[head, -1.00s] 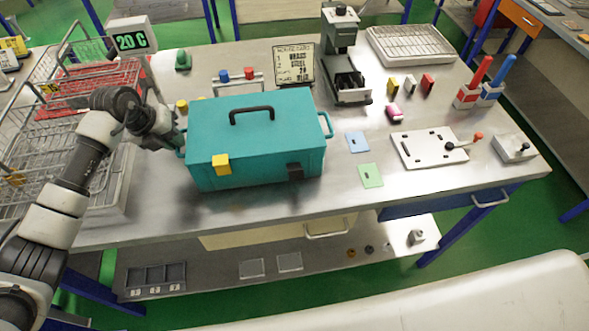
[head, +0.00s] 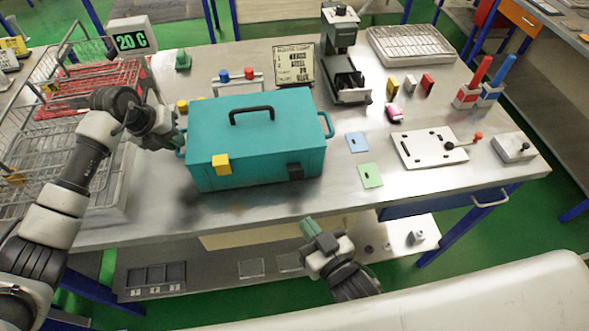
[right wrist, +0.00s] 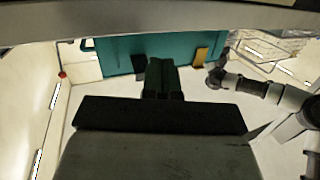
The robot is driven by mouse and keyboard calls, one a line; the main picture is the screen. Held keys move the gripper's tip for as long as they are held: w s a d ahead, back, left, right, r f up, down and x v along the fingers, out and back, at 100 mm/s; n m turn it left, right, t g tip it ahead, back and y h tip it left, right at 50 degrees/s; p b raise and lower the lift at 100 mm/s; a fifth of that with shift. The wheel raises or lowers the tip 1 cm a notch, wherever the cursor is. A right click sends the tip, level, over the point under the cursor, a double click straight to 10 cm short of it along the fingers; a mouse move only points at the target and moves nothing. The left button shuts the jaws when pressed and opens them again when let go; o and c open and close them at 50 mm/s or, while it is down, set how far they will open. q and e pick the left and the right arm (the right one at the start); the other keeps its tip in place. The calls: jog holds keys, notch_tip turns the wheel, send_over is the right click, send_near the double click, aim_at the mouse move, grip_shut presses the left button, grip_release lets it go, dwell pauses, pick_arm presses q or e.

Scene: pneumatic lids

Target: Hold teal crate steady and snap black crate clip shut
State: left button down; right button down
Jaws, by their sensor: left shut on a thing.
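The teal crate (head: 255,135) stands on the metal table with its lid down and its black top handle lying across it. Its front has a yellow clip (head: 221,165) at left and a black clip (head: 295,171) at right; how far the black clip is closed is too small to tell. My left gripper (head: 179,143) is shut on the crate's left side handle, its fingertips partly hidden. My right gripper (head: 309,228) is empty, its fingers together, in front of the table edge below the black clip. The right wrist view shows its fingers (right wrist: 163,78) pointing toward the crate (right wrist: 120,50).
Wire baskets (head: 60,125) stand left of the crate. A sign card (head: 294,64) and a press (head: 342,60) stand behind it. Blue (head: 357,142) and green (head: 370,175) plates lie to its right. The table strip in front of the crate is clear.

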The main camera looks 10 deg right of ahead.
aim_at(300, 173)
jog(key=shift+w+a+r, duration=0.1)
jog(key=shift+w+r, duration=0.25)
jog(key=shift+w, duration=1.05)
jog(key=shift+w+d+r, duration=0.1)
jog(key=shift+w+r, duration=0.3)
jog(key=shift+w, duration=1.05)
jog(key=shift+w+a+r, duration=0.1)
jog(key=shift+w+r, duration=0.25)
jog(key=shift+w, duration=1.05)
jog(key=shift+r, duration=1.3)
jog(key=shift+w+r, duration=0.2)
jog(key=shift+r, duration=0.4)
jog(key=shift+w+r, duration=0.35)
jog(key=shift+r, duration=0.1)
dwell(1.1)
jog(key=shift+s, duration=0.1)
